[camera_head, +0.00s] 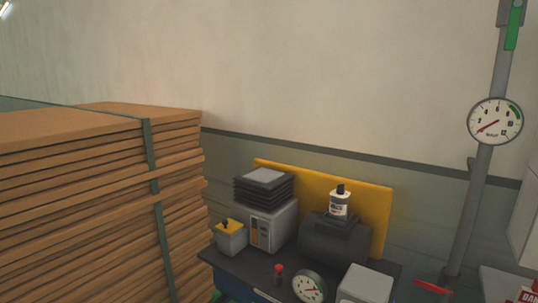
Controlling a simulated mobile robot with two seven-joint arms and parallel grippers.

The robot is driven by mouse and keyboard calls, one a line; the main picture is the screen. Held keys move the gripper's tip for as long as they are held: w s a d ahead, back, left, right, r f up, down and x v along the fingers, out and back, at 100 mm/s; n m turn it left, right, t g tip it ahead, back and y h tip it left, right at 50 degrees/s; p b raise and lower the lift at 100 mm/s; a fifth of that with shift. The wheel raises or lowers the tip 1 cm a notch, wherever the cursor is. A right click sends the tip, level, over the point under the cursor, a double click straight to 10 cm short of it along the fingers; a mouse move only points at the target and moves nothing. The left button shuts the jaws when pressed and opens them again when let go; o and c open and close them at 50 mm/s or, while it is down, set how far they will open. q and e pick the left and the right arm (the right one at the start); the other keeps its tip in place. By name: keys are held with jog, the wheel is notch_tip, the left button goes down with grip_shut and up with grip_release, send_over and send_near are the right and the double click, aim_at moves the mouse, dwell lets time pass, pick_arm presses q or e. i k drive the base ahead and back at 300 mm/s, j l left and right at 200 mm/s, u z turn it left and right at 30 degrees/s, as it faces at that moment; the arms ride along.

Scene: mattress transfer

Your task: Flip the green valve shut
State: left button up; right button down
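A green valve handle (514,26) is at the top right corner, partly cut off by the top edge. It is long and flat and runs roughly in line with the grey pipe (476,200). The valve body beside it is only partly visible. A round pressure gauge (495,121) with a red needle is mounted on the pipe below the handle. Neither of my grippers is in view.
A tall stack of brown boards (90,200) bound by a dark strap fills the left. A dark bench (235,266) at the bottom centre carries machinery, including a white bottle (339,204). A red handle (432,287) is near the pipe's lower end.

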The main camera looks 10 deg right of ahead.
aim_at(516, 8)
jog(key=l+z, duration=0.15)
jog(key=z, duration=1.5)
